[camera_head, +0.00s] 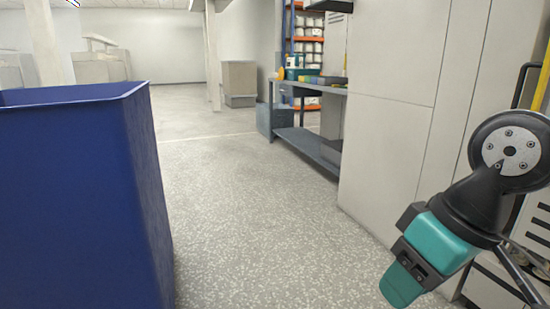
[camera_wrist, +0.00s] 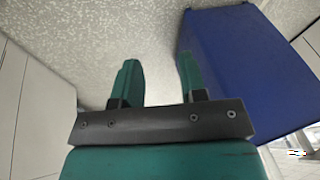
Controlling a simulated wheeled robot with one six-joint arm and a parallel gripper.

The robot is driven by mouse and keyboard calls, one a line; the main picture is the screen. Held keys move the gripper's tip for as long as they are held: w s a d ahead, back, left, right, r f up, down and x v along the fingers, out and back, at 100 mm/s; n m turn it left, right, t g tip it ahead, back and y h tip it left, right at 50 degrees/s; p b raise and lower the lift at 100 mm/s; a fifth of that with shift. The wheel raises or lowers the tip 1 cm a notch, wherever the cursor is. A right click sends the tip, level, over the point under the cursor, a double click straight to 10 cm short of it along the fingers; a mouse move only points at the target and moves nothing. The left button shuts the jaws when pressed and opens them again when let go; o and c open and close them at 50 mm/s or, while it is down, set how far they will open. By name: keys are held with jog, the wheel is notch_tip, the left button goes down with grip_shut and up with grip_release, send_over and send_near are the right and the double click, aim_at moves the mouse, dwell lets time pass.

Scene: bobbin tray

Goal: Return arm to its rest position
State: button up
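My gripper (camera_wrist: 160,80) shows in the wrist view with its two teal fingers apart and nothing between them but speckled floor. In the head view my gripper (camera_head: 402,285) hangs at the lower right, pointing down and to the left over the floor. From that side its fingers overlap, so the gap does not show there. My arm is folded close in at the right edge of the head view.
A large blue bin (camera_head: 75,200) stands at the left; it also shows in the wrist view (camera_wrist: 240,70). Pale cabinets (camera_head: 390,120) stand at the right, with a grey workbench (camera_head: 310,145) beyond. The speckled floor (camera_head: 240,220) between is clear.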

jog(key=s+n+g, duration=0.1)
jog(key=s, duration=0.4)
notch_tip(320, 180, up, 37)
jog(key=p, duration=3.8)
jog(key=shift+s+a, duration=0.25)
jog(key=shift+a, duration=0.15)
